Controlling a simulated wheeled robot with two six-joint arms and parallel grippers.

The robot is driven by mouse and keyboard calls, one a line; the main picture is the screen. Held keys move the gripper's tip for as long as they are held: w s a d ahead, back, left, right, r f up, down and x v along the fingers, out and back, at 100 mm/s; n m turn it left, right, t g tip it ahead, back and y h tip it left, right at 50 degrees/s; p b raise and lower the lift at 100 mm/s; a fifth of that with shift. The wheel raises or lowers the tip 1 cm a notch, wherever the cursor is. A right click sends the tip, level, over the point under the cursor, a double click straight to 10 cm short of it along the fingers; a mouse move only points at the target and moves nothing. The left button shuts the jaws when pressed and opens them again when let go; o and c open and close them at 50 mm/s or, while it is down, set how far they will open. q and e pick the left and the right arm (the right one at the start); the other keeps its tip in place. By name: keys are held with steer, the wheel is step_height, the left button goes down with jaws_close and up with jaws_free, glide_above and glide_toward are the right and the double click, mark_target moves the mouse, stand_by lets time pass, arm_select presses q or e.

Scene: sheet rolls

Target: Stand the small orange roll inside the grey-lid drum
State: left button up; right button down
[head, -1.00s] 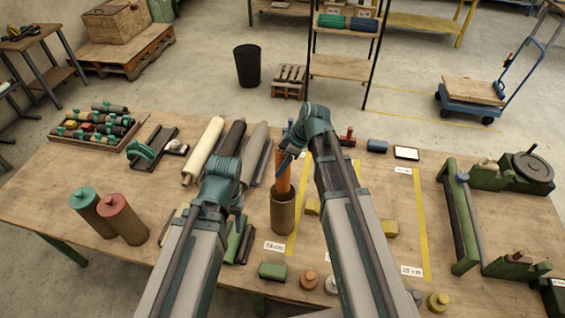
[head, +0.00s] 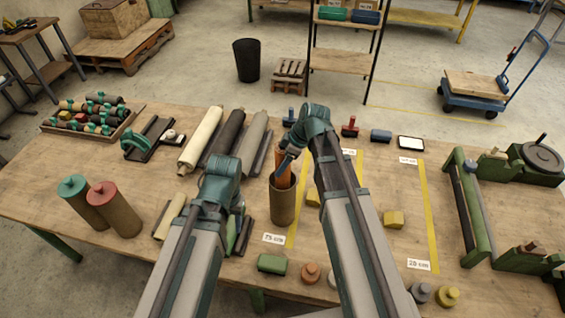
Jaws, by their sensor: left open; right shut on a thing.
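An open brown drum (head: 283,208) stands upright near the middle of the table; no lid is on it. The orange roll (head: 282,180) is upright with its lower part inside the drum's mouth and its upper part above the rim. Its bottom end is hidden by the drum wall. My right gripper (head: 287,163) is shut on the orange roll near its upper end, above the rim. My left gripper (head: 238,212) is open and empty, left of the drum and low over the table; my arm hides part of its jaws.
Two closed drums, green-lidded (head: 74,187) and red-lidded (head: 112,207), stand at the left. White, black and grey rolls (head: 202,140) lie behind my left arm. A green block (head: 272,263) lies in front. Yellow blocks (head: 393,219) lie right of the drum.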

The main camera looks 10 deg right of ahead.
mark_target(283, 179)
steer(key=shift+f+b, duration=3.05)
steer(key=shift+f, duration=0.2)
steer(key=shift+s+f+b, duration=0.4)
steer(key=shift+s+b, duration=0.1)
steer(key=shift+b, duration=0.1)
steer(key=shift+w+f+b, duration=0.35)
steer(key=shift+w+f, duration=0.25)
steer(key=shift+f, duration=0.15)
steer(key=shift+s+r, duration=0.15)
steer(key=shift+r, duration=0.05)
jaws_free()
steer(key=shift+r, duration=0.1)
